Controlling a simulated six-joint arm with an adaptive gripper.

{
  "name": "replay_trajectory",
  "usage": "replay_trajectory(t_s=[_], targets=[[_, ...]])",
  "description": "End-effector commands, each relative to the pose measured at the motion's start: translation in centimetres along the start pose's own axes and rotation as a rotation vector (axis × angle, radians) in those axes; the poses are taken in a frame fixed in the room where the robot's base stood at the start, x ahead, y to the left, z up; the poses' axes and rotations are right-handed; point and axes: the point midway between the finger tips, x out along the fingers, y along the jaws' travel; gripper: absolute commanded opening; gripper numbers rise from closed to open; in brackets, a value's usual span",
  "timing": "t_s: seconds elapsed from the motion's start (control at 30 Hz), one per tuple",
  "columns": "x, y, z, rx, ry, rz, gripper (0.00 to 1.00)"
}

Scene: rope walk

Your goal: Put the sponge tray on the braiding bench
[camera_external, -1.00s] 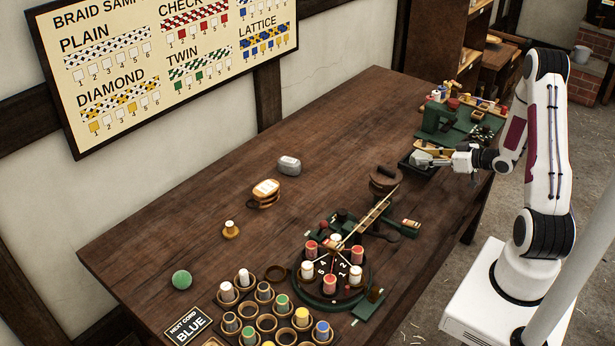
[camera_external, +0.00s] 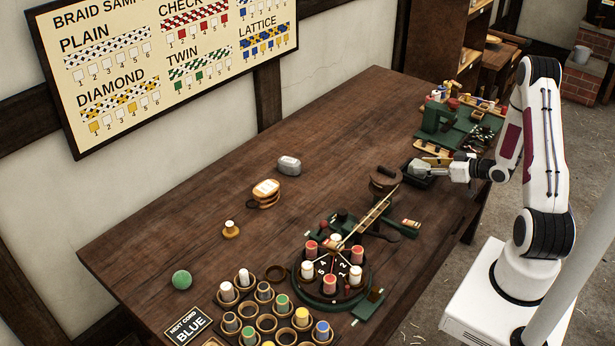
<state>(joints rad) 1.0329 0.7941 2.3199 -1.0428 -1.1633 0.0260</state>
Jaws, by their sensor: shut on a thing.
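The sponge tray (camera_external: 427,183) is a small dark tray at the right end of the braiding bench (camera_external: 200,190), with something pale and yellowish in or behind it. My gripper (camera_external: 420,168) reaches in from the right and is shut on the sponge tray, with its fingers at the tray and covering part of it. The tray looks roughly level. I cannot tell whether its underside touches the bench top. The bench is a long dark-brown wooden table.
A green machine (camera_external: 437,122) with small spools stands just behind the tray. A green braiding disc with bobbins (camera_external: 332,272) and a spool rack (camera_external: 270,315) fill the front. The bench's left middle is largely clear.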

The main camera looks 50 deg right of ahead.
Motion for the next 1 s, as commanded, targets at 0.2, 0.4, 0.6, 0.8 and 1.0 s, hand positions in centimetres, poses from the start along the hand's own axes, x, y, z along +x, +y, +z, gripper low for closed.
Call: replay_trajectory(t_s=[0.2, 0.4, 0.6, 0.8, 1.0], targets=[[0.36, 0.01, 0.83, 0.0, 0.002, 0.0, 0.06], [0.37, 0.03, 0.83, -0.001, 0.002, 0.001, 0.06], [0.44, 0.03, 1.0, -0.001, 0.002, 0.001, 0.06], [0.47, 0.02, 1.13, -0.001, 0.0, 0.001, 0.54], [0.47, 0.01, 1.13, -0.001, 0.0, 0.001, 0.54]])
